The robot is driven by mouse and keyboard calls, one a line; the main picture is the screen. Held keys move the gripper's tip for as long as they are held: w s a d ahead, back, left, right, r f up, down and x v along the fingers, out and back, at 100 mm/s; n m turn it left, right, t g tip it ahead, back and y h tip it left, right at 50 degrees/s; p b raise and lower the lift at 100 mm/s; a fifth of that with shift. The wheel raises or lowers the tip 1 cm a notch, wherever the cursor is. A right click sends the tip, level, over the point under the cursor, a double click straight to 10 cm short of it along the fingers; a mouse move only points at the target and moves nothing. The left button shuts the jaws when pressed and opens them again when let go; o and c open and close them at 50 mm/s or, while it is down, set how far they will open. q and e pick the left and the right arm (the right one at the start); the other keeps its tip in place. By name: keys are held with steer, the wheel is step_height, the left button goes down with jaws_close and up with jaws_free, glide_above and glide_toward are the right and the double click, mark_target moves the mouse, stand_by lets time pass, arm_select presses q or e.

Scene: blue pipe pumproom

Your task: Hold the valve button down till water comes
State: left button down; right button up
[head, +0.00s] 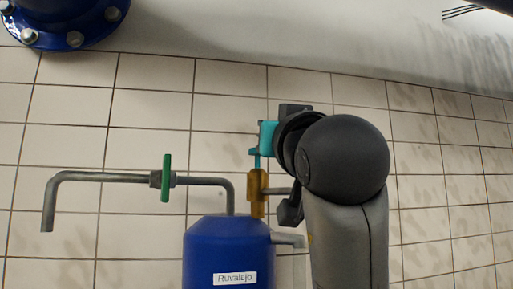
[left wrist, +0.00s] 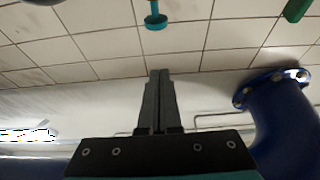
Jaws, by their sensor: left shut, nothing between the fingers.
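The valve button is a small teal disc on a thin stem (head: 254,152). It stands on a brass valve body (head: 257,190) beside the top of a blue tank (head: 227,252). In the left wrist view the button (left wrist: 156,21) is at the top, with a gap in the picture between it and the fingertips. My left gripper (left wrist: 160,73) is shut and empty, pointing towards the tiled wall. In the head view my wrist hides its fingers. A grey spout pipe (head: 48,210) bends down at the left, and no water shows at its end. My right gripper is out of view.
A green valve handle (head: 166,178) sits on the grey pipe left of the tank. A large blue flanged pipe (head: 65,22) is at the upper left, and its flange also shows in the left wrist view (left wrist: 262,84). The tiled wall (head: 450,200) stands close behind.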

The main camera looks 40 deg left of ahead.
arm_select(q)
step_height(320, 180, up, 4)
steer(key=p, duration=0.5)
glide_above(258, 158)
steer(key=s+d, duration=0.1)
steer(key=d, duration=0.1)
steer(key=f, duration=0.4)
steer(key=shift+s+a+f, duration=0.15)
steer(key=shift+a, duration=0.05)
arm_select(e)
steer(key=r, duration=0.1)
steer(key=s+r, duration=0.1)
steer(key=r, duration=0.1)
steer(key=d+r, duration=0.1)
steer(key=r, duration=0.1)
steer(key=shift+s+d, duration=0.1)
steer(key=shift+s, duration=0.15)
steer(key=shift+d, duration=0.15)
arm_select(q)
step_height(258, 158, down, 2)
steer(key=shift+d+f+b, duration=0.1)
steer(key=shift+f+b, duration=0.15)
steer(key=shift+b, duration=0.8)
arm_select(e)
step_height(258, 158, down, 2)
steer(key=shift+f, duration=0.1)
arm_select(q)
steer(key=shift+f, duration=0.15)
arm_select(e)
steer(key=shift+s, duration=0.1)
